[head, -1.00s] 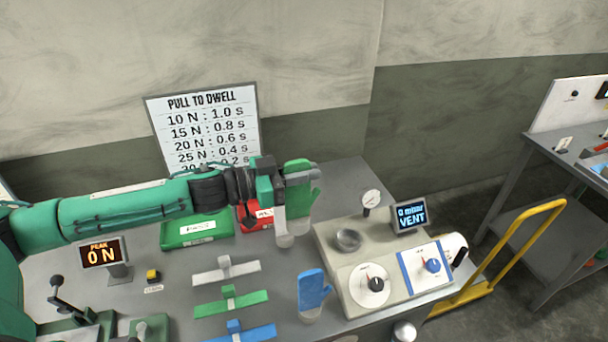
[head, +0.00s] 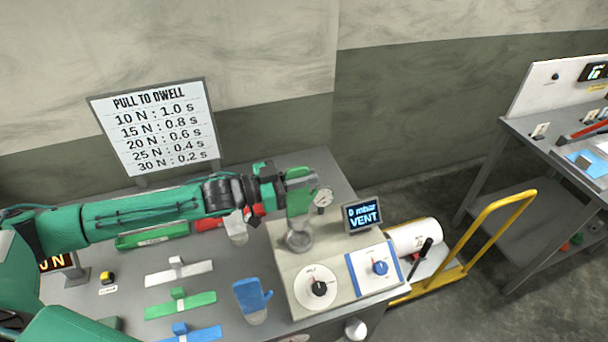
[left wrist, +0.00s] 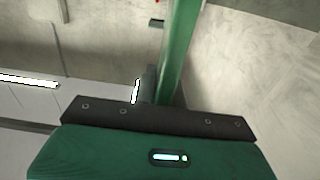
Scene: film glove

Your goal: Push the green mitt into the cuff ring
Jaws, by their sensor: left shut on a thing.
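My left gripper (head: 296,181) is shut on the green mitt (head: 299,202), which stands upright with its fingers up. The mitt hangs over the panel, its lower end at the round metal cuff ring (head: 300,241). Whether that end is inside the ring or just above it I cannot tell. My right gripper is not in view.
The panel carries a black-knob dial (head: 318,288), a blue-knob dial (head: 380,268), a gauge (head: 323,197) and a display (head: 362,214) reading 0 mbar VENT. A blue mitt (head: 252,294) stands left of the panel.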

